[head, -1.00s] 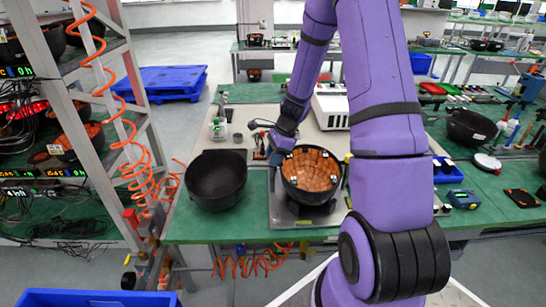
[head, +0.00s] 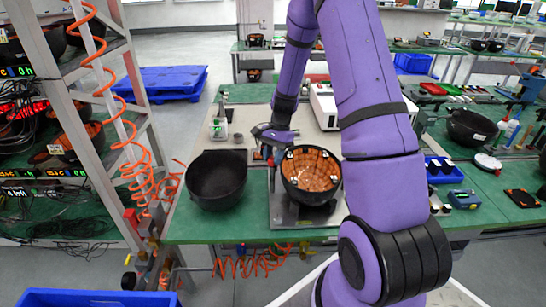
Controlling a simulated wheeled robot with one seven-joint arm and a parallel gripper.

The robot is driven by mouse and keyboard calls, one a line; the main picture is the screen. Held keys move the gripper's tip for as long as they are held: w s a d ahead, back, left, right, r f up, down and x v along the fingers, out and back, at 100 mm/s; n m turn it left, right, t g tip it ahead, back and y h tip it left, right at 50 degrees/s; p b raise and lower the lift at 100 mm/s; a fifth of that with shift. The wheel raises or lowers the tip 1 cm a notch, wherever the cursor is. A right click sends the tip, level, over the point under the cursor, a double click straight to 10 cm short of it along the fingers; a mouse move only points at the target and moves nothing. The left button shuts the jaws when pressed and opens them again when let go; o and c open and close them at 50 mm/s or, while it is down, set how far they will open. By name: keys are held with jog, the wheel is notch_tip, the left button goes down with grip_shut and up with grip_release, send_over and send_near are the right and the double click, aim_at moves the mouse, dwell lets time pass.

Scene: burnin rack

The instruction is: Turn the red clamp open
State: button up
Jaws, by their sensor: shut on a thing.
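My gripper (head: 270,150) points down at the back left of the copper-lined black bowl (head: 312,198). It is shut on the red clamp, of which only a small reddish bit shows between and below the fingers. Its turn angle cannot be made out at this size. The copper-lined bowl sits tilted on a grey metal fixture plate (head: 283,213) at the table's front edge, its lined inside facing me.
An empty black bowl (head: 216,182) stands left of the fixture on the green table (head: 185,225). A white box-shaped device (head: 325,106) is behind. A rack with orange coiled hose (head: 140,165) stands at left. Blue trays and tools lie at right.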

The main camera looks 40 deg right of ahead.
jog(key=n+g+h, duration=0.1)
jog(key=n, duration=0.3)
jog(key=shift+w+n, duration=0.15)
jog(key=shift+n, duration=0.15)
jog(key=n, duration=0.2)
jog(key=n+g+h, duration=0.1)
jog(key=n, duration=0.1)
jog(key=shift+n+h, duration=0.3)
jog(key=shift+g, duration=0.3)
jog(key=o, duration=0.9)
jog(key=shift+o, duration=0.2)
jog(key=shift+r, duration=0.1)
jog(key=v, duration=1)
jog(key=shift+r, duration=0.35)
